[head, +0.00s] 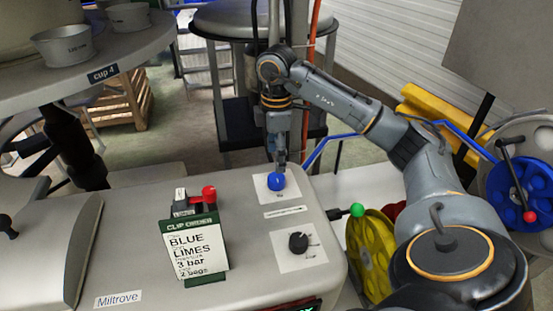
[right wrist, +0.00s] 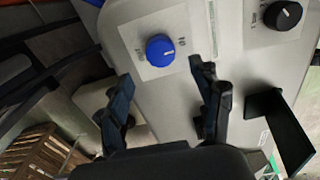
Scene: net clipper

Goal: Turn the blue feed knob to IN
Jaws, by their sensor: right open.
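The blue feed knob (head: 276,182) sits on a white label plate near the far right corner of the grey machine top. In the right wrist view the blue knob (right wrist: 160,48) shows a white pointer line, and lettering beside it is too small to read surely. My right gripper (head: 279,160) is just above the knob in the head view, pointing down. In the right wrist view the right gripper (right wrist: 163,85) has its two fingers spread apart, with the knob beyond the gap between them and nothing held. My left gripper is not in view.
A black knob (head: 298,242) on its own plate is nearer on the machine top (head: 130,220). A red-knobbed lever (head: 209,193) and a clip order card (head: 195,248) stand to the left. A yellow reel (head: 374,258) is beside the machine's right edge.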

